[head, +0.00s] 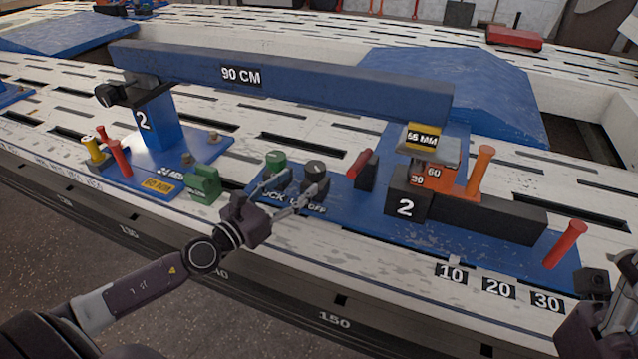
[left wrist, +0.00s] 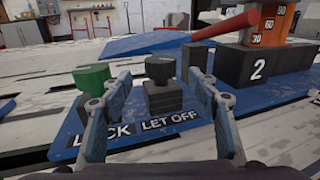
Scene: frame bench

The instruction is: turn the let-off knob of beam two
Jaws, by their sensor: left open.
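My left gripper (head: 293,189) is open and empty. In the left wrist view its fingers (left wrist: 153,100) stand left and right of the let-off block, with gaps on both sides. My right gripper (head: 607,290) is at the right edge, partly cut off.
A green knob (head: 275,160) stands left of the let-off knob by the LOCK label; my left finger partly covers it in the wrist view. A red handle (head: 358,163) and an orange block marked 30 and 60 (head: 432,177) stand to the right.

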